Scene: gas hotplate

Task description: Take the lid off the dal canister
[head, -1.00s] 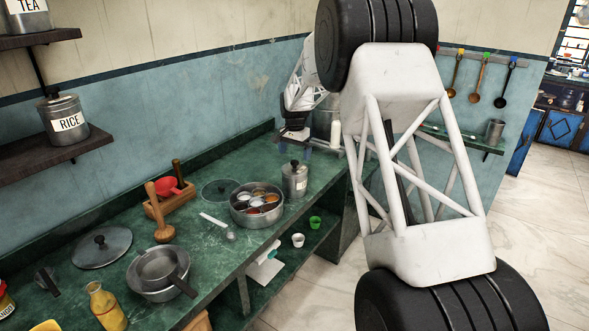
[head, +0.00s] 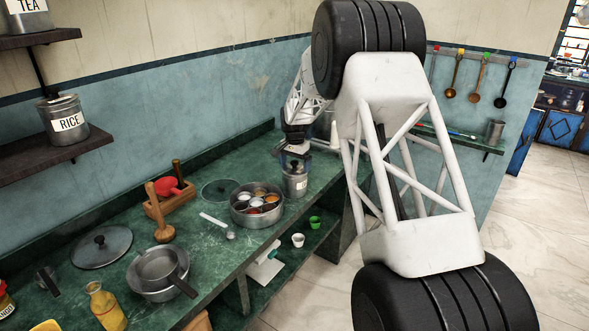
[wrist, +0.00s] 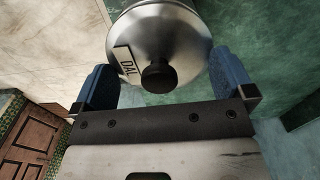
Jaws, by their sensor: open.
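The dal canister (head: 295,185) is a metal cylinder standing on the green counter, beside the round spice box. In the wrist view its DAL label (wrist: 125,60) and its domed metal lid with a black knob (wrist: 159,76) show. The lid is on the canister. My gripper (head: 293,160) is above the canister in the head view and hides the knob there. In the wrist view my gripper (wrist: 165,85) is open, with one blue finger on each side of the knob. I cannot tell whether the fingers touch the lid.
The spice box (head: 238,210) with several small bowls stands just left of the canister. A glass lid (head: 218,190), a ladle (head: 220,226) and a wooden rack (head: 170,200) lie farther left. The counter's front edge is close to the canister.

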